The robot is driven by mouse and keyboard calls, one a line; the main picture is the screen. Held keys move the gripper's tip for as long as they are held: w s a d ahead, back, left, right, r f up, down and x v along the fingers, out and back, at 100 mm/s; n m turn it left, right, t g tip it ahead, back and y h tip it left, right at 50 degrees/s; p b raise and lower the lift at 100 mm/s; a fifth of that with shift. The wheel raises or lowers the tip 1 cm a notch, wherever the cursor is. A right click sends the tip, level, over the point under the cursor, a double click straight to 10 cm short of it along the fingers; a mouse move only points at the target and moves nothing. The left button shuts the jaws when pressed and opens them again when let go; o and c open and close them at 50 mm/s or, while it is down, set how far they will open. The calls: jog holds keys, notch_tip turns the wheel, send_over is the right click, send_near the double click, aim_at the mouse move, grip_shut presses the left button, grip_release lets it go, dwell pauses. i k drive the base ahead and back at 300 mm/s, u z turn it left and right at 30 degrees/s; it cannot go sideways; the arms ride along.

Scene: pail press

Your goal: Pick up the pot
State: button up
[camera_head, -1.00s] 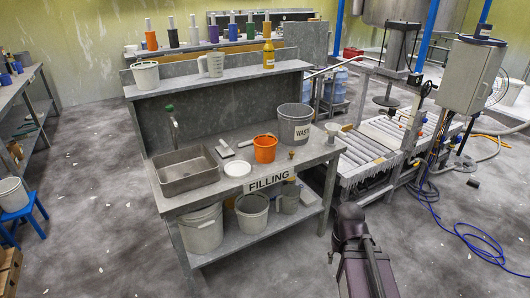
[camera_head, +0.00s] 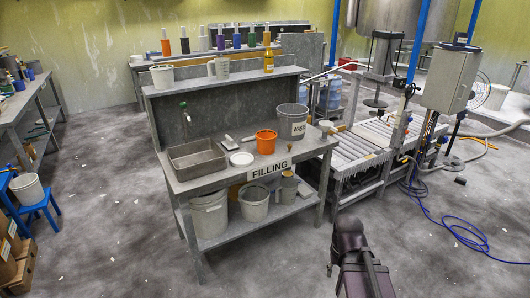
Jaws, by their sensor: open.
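The likeliest pot is an orange open-topped vessel (camera_head: 266,142) standing upright on the grey steel bench (camera_head: 219,178), behind the FILLING sign (camera_head: 270,169). A thin pale bar lies beside it on its left. My dark arm rises from the bottom edge, right of the bench and well apart from the orange vessel. I cannot make out my gripper's fingers.
A grey WASTE bucket (camera_head: 292,122) stands right behind the orange vessel, with a white disc (camera_head: 241,159) and a sink (camera_head: 197,158) to its left. Pails fill the lower shelf. A roller conveyor (camera_head: 366,143) and blue hose (camera_head: 452,228) are at right. Floor in front is clear.

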aim_at(266, 143)
jog(key=k, duration=0.6)
jog(key=u, duration=0.45)
jog(key=i, duration=0.8)
jog(key=u, duration=0.5)
jog(key=i, duration=1.55)
jog(key=z, duration=0.65)
jog(key=i, duration=0.45)
jog(key=z, duration=0.3)
